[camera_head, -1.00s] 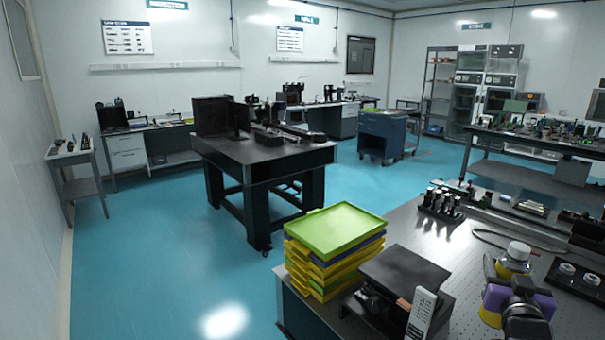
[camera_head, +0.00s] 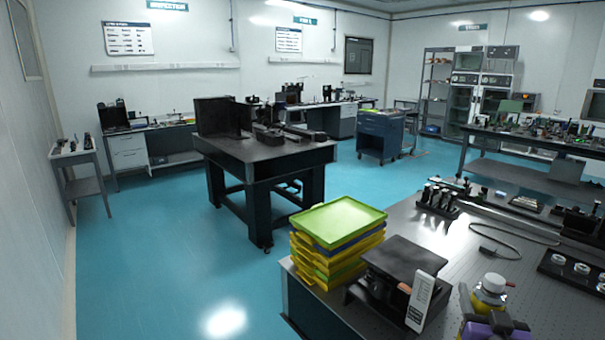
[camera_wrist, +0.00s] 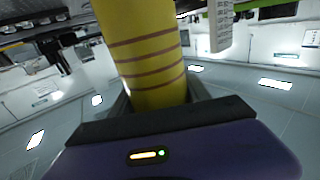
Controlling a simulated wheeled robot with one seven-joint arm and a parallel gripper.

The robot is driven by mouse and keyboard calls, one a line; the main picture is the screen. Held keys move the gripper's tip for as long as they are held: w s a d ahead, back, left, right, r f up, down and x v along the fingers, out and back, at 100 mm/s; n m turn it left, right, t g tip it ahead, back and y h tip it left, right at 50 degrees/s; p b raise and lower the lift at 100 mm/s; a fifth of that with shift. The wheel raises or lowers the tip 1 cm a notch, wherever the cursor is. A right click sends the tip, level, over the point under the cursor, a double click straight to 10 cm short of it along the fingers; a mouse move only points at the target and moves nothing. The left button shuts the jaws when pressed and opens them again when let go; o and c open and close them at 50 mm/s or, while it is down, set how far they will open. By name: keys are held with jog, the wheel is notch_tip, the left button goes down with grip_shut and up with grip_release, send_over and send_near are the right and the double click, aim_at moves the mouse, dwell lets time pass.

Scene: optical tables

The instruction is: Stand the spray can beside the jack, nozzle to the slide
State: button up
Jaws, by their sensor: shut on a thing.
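The spray can (camera_head: 490,287) is yellow with a white top and stands about upright at the lower right of the head view. My gripper (camera_head: 486,306), with a purple body, is shut on it. In the wrist view the yellow can (camera_wrist: 150,60) with brown bands rises between the jaws. Its lower end is hidden in the head view, so I cannot tell whether it touches the bench. The black jack (camera_head: 404,258) with a flat top plate stands to the left of the can, with a gap between. I cannot tell which way the nozzle points or identify the slide.
A white upright device (camera_head: 420,302) stands at the jack's front right. Stacked yellow, green and blue trays (camera_head: 338,222) are left of the jack. A loose cable (camera_head: 500,240), a rack of black posts (camera_head: 437,200) and a black plate with discs (camera_head: 575,266) lie behind on the perforated bench (camera_head: 450,255).

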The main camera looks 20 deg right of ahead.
jog(key=s+a+f+n+t+y, duration=0.1)
jog(key=a+f+y, duration=0.4)
jog(key=a+f, duration=0.7)
jog(key=s+a+f+n+t+y, duration=0.2)
jog(key=s+a+f+n+y, duration=0.2)
jog(key=a+f, duration=0.8)
jog(key=a+n+y, duration=0.1)
jog(key=a+n, duration=0.1)
jog(key=a, duration=0.7)
jog(key=shift+s+f+t+y, duration=0.15)
jog(key=shift+f+t+y, duration=0.15)
jog(key=shift+f+y, duration=0.1)
